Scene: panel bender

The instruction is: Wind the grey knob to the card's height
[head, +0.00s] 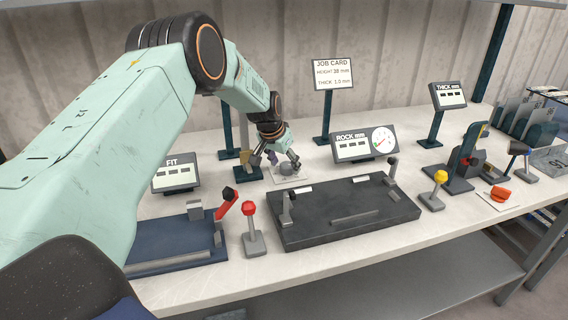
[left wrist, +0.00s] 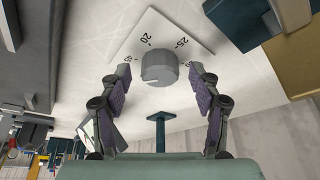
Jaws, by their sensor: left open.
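The grey knob (left wrist: 159,68) sits on a white square plate (left wrist: 190,30) with printed numbers, 20 and 25 among them. In the head view the knob (head: 287,169) is at the back of the bench. My left gripper (left wrist: 160,78) is open, with one finger on each side of the knob and a visible gap to it in the wrist view. In the head view my left gripper (head: 282,164) is right above the knob; contact cannot be told. The job card (head: 333,74) reads height 38 mm and thick 1.0 mm. My right gripper is not in view.
Displays marked ROCK mm (head: 365,145), THICK mm (head: 448,95) and FIT (head: 175,172) stand around; their readings show dashes. A dark block (head: 345,212) and a red-knobbed lever (head: 251,225) are in front. A yellow-knobbed lever (head: 436,190) stands right. Bare bench lies between them.

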